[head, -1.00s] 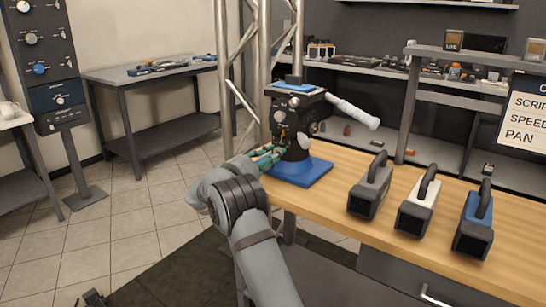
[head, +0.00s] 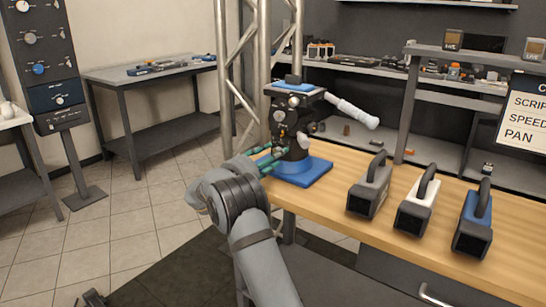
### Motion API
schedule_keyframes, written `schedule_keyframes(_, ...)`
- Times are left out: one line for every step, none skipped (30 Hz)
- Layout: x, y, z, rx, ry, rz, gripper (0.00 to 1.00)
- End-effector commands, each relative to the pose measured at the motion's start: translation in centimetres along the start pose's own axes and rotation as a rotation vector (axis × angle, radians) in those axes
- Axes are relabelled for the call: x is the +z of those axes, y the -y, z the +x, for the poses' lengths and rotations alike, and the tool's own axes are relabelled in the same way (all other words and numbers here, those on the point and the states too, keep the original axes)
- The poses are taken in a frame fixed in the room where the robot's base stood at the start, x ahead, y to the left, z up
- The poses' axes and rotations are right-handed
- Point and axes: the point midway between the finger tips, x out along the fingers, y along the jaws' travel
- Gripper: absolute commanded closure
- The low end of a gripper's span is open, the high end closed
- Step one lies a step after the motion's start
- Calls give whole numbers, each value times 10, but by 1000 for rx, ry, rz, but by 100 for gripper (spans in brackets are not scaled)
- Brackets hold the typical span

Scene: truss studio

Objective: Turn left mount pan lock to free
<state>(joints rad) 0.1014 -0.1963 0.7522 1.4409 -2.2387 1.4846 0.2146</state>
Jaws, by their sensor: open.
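The left mount (head: 292,125) is a dark pan head with a blue top plate, a white handle (head: 353,110) pointing right and a blue square base (head: 299,171) on the wooden bench. Small knobs show on its near side; I cannot tell which is the pan lock or how it is set. My gripper (head: 275,157), with green fingers, is open at the left side of the mount's lower body. Whether the fingers touch the mount is too small to tell. My forearm hides the bench corner below.
Three boxy units with handles, grey (head: 370,186), white (head: 417,203) and blue (head: 473,222), stand on the wooden bench (head: 330,206) to the right. A metal truss (head: 229,70) rises behind my arm. A control panel (head: 47,60) and grey table (head: 150,75) stand at left.

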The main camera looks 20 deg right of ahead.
Motion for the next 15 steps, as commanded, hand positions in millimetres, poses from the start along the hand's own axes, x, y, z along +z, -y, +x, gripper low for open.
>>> schedule_keyframes(0, 0, 0, 1, -1, 0, 56)
schedule_keyframes(0, 0, 0, 1, -1, 0, 56)
schedule_keyframes(-1, -1, -1, 1, -2, 0, 56)
schedule_keyframes(-1, -1, -2, 1, -2, 1, 56)
schedule_keyframes(-1, -1, -4, 1, -3, 1, 56)
schedule_keyframes(-2, -1, -8, 1, -4, 1, 56)
schedule_keyframes(-2, -1, -11, 1, -5, 0, 56)
schedule_keyframes(-2, -1, -16, 1, -6, 0, 56)
schedule_keyframes(-2, -1, -22, 1, -6, 1, 56)
schedule_keyframes(-2, -1, -28, 1, -7, 0, 56)
schedule_keyframes(-2, -1, -34, 1, -6, 0, 56)
schedule_keyframes(-2, -1, -43, 1, -6, 0, 56)
schedule_keyframes(-2, -1, -50, 1, -6, 1, 56)
schedule_keyframes(-2, -1, -57, 1, -7, 0, 56)
schedule_keyframes(-2, -1, -65, 1, -6, 0, 56)
